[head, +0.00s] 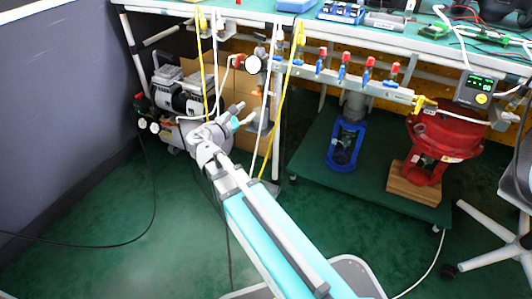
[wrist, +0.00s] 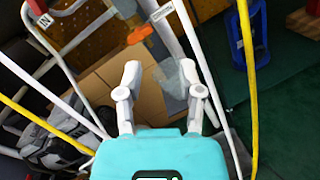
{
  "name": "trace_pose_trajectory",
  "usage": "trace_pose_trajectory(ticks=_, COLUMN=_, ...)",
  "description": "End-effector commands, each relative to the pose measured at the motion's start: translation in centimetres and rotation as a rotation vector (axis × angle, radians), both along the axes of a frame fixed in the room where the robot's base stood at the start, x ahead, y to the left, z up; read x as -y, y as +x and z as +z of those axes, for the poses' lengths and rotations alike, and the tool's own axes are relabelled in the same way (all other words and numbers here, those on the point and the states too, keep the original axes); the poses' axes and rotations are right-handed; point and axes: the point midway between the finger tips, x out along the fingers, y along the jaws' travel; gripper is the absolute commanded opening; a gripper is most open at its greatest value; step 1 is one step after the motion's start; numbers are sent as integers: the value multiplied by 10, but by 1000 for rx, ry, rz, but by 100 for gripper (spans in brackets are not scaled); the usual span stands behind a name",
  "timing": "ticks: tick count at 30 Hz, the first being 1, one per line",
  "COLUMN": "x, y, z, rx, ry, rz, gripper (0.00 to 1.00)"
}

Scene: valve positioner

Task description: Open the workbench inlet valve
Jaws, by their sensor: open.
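My gripper (head: 242,114) is open and empty below the bench's left part. In the wrist view its two fingers (wrist: 164,80) stand apart, with a clear bowl-like part (wrist: 172,78) seen beyond and between them. An orange handle (wrist: 140,33) shows above the fingers, apart from them. A red part (wrist: 37,6) is cut off at the top left, above a label reading "IN" (wrist: 45,20). In the head view a small red part (head: 238,62) sits left of a round gauge (head: 253,64) on the pipe. I cannot tell which part is the inlet valve.
A manifold with several red and blue valves (head: 344,74) runs under the workbench (head: 340,32). Yellow and white hoses (head: 270,110) hang beside my gripper. A compressor (head: 180,98) stands behind left. A green platform (head: 310,158) bears blue and red valve bodies. Floor at left is free except a cable.

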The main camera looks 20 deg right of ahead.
Motion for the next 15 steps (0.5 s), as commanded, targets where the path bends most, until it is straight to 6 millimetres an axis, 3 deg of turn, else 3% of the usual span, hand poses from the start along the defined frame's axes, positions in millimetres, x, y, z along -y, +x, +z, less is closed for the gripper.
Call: trace_pose_trajectory(ticks=15, x=33, y=-25, z=-61, rx=93, ry=376, rz=-133, gripper=49)
